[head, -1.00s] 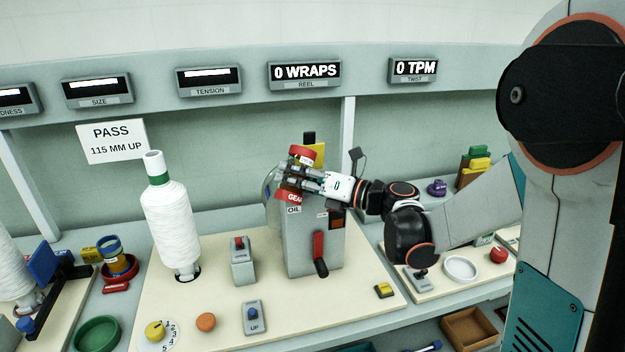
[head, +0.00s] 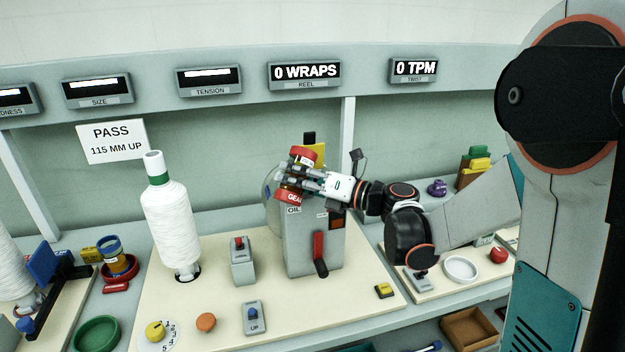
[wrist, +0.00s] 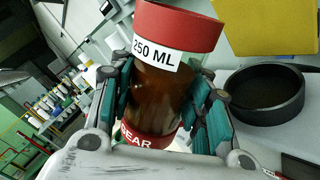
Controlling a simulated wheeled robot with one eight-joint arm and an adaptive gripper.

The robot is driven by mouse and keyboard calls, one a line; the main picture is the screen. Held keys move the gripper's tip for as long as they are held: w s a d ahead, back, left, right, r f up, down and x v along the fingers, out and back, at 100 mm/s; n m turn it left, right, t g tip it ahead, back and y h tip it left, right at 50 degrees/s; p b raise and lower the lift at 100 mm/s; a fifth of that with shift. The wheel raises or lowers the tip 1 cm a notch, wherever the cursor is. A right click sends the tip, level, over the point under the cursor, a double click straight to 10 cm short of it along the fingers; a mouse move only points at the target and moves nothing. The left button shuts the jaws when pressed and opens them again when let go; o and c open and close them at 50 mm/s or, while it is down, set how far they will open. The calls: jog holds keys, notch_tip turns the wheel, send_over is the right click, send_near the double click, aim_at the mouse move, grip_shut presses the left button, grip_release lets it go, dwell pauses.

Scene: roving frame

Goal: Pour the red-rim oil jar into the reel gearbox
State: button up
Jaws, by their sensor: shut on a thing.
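My gripper (head: 297,181) is shut on the red-rim oil jar (head: 303,155). In the wrist view the jar (wrist: 160,90) stands between the two fingers, with a red rim, a "250 ML" label, brown oil inside and a red "GEAR" band at the bottom. In the head view the jar leans slightly to the right, rim uppermost. The reel gearbox (head: 302,250) is the grey housing with an "OIL" label and a red crank handle. The jar is in front of or above its upper part; the exact gap cannot be told. A black round cup (wrist: 265,93) is right of the jar in the wrist view.
A white thread cone (head: 172,225) stands left of the gearbox, with a grey switch box (head: 243,262) between. Another jar (head: 117,262) stands in a red holder at the left. A white dish (head: 461,268) lies at the right. The board front holds knobs and buttons.

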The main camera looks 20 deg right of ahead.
jog(key=shift+s+a+f+m, duration=0.1)
jog(key=shift+f+m, duration=0.15)
jog(key=shift+m, duration=0.75)
jog(key=shift+s+f+m, duration=0.1)
jog(key=shift+f+m, duration=0.15)
jog(key=shift+m, duration=0.75)
dwell(3.3)
jog(key=shift+r+m, duration=0.45)
jog(key=shift+m, duration=0.15)
dwell(1.4)
jog(key=shift+f, duration=0.1)
jog(key=shift+f+n, duration=0.45)
jog(key=shift+n, duration=0.35)
jog(key=shift+w+r+n, duration=0.15)
jog(key=shift+r+n, duration=0.3)
jog(key=shift+n, duration=0.75)
